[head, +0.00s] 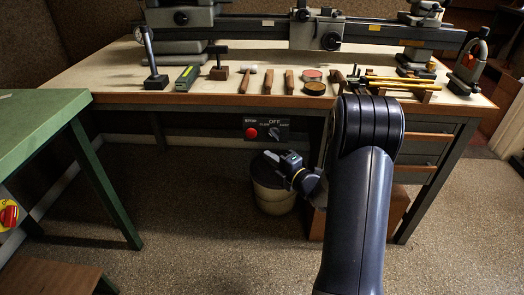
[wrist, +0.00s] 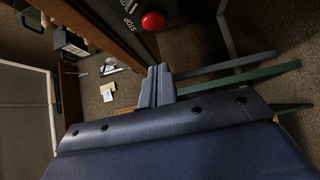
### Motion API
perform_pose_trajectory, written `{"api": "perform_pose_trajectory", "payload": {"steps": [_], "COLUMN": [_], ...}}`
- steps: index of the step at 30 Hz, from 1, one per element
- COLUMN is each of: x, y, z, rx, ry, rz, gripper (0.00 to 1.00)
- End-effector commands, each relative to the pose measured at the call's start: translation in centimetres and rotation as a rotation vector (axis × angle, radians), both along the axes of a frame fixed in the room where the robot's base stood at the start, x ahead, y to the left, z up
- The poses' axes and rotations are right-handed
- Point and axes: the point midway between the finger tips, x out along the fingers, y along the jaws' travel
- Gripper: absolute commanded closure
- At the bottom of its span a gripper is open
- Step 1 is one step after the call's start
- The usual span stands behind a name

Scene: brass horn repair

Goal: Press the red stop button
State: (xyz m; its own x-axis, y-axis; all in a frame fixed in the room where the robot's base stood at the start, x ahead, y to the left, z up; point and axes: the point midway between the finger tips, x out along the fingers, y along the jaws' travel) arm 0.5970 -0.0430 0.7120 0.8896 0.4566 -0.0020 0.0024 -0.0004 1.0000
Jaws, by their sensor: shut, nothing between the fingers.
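The red stop button (head: 252,133) sits on a dark switch panel (head: 283,136) under the front edge of the workbench, below the word STOP. A dark switch knob is to its right under the word OFF. In the wrist view the button (wrist: 153,21) is a round red dome, just above the fingertips in the picture. My gripper (head: 270,156) is below and slightly right of the button in the head view, apart from it in the picture. In the wrist view my gripper (wrist: 158,68) has its two fingers together, with nothing between them. The remaining depth gap is hard to judge.
The workbench (head: 110,76) carries a row of hand tools and a long lathe-like machine. A bucket (head: 272,195) stands on the floor below the panel. A green table (head: 40,125) is at left, with a red knob (head: 9,215) on yellow. Floor between is open.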

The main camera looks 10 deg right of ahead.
Motion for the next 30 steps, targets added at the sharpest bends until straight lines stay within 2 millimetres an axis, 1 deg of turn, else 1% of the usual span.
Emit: {"api": "perform_pose_trajectory", "payload": {"steps": [1, 3, 6, 10, 19, 23, 26, 30], "x": [-0.7, -1.3, -1.9, -2.2, -2.0, -1.1, 0.2, 2.6], "y": [-0.5, -0.8, -1.0, -1.1, -1.0, -0.5, 0.2, 1.5], "z": [0.0, 0.0, 0.0, 0.0, 0.0, 0.0, 0.0, -0.1], "rx": [0.000, 0.000, 0.000, 0.000, 0.000, -0.001, -0.001, -0.001], "ry": [0.001, 0.001, 0.001, 0.001, 0.000, -0.002, -0.002, -0.002], "rz": [-0.003, -0.002, -0.001, 0.000, 0.001, 0.004, 0.005, 0.005], "gripper": [1.00, 1.00, 1.00, 1.00, 1.00, 1.00, 1.00, 1.00]}}
